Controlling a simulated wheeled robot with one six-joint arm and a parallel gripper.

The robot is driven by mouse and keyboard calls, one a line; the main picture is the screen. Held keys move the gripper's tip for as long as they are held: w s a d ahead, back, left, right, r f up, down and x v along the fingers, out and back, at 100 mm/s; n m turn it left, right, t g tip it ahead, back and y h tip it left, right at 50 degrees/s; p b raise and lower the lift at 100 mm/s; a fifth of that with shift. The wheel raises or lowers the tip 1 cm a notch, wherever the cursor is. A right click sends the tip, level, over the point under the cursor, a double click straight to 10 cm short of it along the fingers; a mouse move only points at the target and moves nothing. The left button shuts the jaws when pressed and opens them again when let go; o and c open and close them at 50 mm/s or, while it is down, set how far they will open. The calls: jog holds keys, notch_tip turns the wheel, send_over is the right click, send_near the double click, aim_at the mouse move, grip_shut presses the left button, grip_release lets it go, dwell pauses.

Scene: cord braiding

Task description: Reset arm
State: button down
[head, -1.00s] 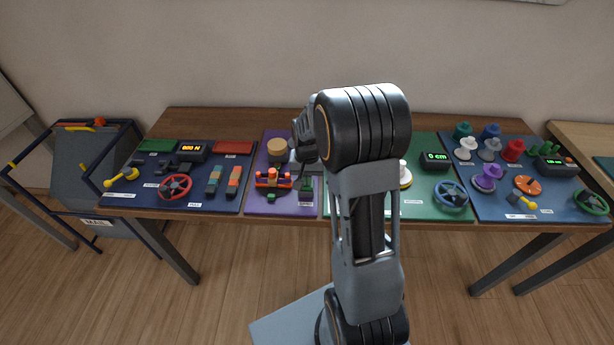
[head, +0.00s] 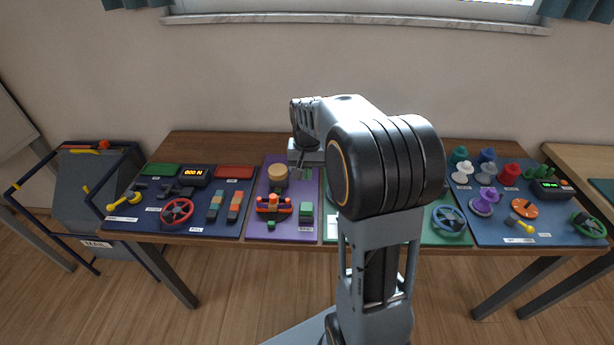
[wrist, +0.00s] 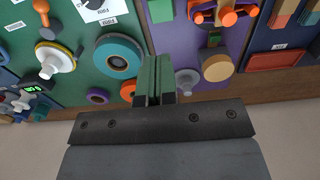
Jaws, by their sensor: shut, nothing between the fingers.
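My gripper (head: 304,172) hangs over the back of the purple mat in the head view, to the right of a round tan disc (head: 278,176). In the wrist view its green fingers (wrist: 155,80) are together with nothing between them. They point over the border between the green mat (wrist: 90,20) and the purple mat (wrist: 190,50). My upper arm hides much of the green mat in the head view.
The table (head: 190,143) also bears a dark blue mat (head: 130,224) with a red wheel (head: 177,212) at left. A blue mat (head: 480,230) with several spools (head: 485,203) is at right. A sloped bin (head: 75,187) stands left of the table.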

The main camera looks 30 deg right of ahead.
dwell(0.5)
jog(key=s+a+r+n+t, duration=0.1)
jog(key=s+a+n+t, duration=0.1)
jog(key=s+a, duration=0.3)
jog(key=s+a+r+n+t, duration=0.1)
jog(key=s+a+n, duration=0.3)
jog(key=s, duration=0.7)
jog(key=shift+a+r+t, duration=0.35)
jog(key=shift+a+t, duration=0.05)
jog(key=shift+a, duration=0.05)
dwell(0.7)
